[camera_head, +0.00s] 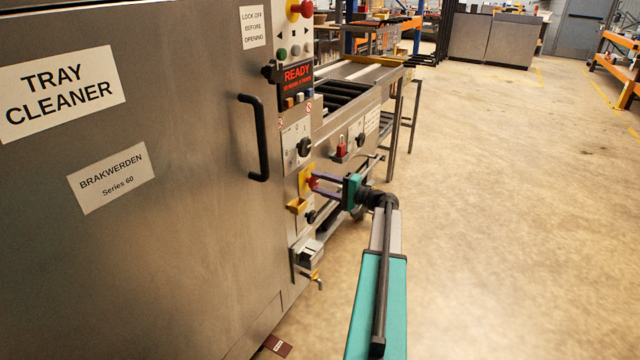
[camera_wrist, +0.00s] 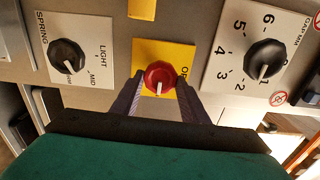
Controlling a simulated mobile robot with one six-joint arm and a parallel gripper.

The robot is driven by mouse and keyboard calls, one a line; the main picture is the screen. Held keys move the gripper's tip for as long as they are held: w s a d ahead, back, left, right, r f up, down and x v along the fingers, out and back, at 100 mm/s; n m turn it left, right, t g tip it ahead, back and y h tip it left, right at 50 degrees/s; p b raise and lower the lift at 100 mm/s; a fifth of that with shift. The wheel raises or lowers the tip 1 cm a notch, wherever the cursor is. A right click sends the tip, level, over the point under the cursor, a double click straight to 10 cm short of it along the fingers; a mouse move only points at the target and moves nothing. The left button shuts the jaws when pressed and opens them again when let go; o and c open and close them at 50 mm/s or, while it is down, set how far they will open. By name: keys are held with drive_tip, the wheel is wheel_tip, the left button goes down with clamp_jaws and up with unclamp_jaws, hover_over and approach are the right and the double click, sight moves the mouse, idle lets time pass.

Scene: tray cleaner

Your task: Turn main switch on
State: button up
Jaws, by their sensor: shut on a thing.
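The main switch is a red rotary knob (camera_wrist: 160,76) on a yellow plate (camera_wrist: 179,54) in the wrist view. A pale pointer mark on the knob points toward the bottom of that picture. Lettering on the plate beside it is partly hidden by a finger. My gripper (camera_wrist: 160,88) is shut on the red knob, one dark finger on each side. In the head view my gripper (camera_head: 315,184) reaches the yellow plate (camera_head: 305,174) on the machine's side panel from the right, and the fingers partly cover the red knob.
A black gap dial (camera_wrist: 265,60) and a black spring dial (camera_wrist: 68,58) sit on either side of the switch. The display (camera_head: 297,76) reads READY. A black door handle (camera_head: 256,138) sticks out to the left. The floor to the right is open.

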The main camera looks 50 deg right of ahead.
drive_tip(key=o, duration=1)
drive_tip(key=v, duration=1.4)
drive_tip(key=shift+p, duration=0.45)
drive_tip(key=shift+f, duration=0.1)
